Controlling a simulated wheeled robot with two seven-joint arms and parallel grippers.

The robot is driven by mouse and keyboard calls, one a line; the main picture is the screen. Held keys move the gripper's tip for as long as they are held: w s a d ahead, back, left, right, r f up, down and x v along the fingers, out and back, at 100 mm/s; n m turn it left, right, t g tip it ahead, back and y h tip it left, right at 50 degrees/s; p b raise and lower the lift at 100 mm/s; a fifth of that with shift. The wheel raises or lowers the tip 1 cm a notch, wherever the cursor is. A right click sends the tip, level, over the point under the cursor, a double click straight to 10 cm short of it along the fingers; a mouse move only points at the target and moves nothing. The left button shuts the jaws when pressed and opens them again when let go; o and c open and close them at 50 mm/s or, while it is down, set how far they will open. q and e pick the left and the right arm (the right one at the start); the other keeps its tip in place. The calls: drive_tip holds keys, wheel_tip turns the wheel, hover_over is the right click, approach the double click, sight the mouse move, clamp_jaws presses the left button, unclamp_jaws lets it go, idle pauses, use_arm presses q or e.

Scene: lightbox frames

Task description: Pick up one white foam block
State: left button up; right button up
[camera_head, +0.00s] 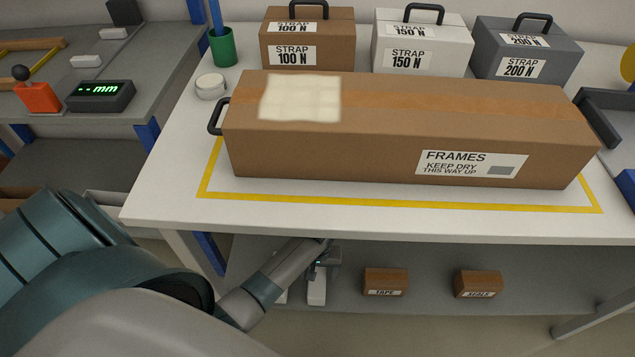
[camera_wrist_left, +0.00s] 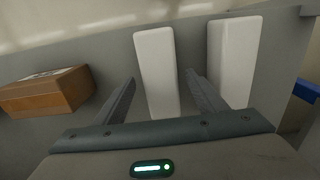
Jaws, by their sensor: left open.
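Two white foam blocks lie on the grey lower shelf under the table. One foam block (camera_head: 317,288) shows below my left gripper (camera_head: 322,260) in the head view; the other (camera_head: 282,296) is mostly hidden behind my left arm. In the left wrist view the first block (camera_wrist_left: 156,72) lies lengthwise between the two open fingers of my left gripper (camera_wrist_left: 160,76). The second block (camera_wrist_left: 234,62) lies to the right, outside the right finger. The jaws hold nothing; I cannot tell how far they are above the block. My right gripper is not in view.
The table edge (camera_head: 400,228) overhangs the shelf. A TAPE box (camera_head: 385,281) and another small brown box (camera_head: 478,284) stand on the shelf right of the blocks. On the table a long FRAMES carton (camera_head: 380,130) carries a white patch (camera_head: 300,98).

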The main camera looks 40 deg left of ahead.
sight(317, 279)
use_arm(q)
drive_tip(key=shift+f+b, duration=0.5)
drive_tip(key=shift+f, duration=1.7)
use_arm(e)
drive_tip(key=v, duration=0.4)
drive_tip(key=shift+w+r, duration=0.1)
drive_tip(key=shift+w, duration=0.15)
use_arm(q)
drive_tip(key=shift+c, duration=0.4)
drive_tip(key=c, duration=1)
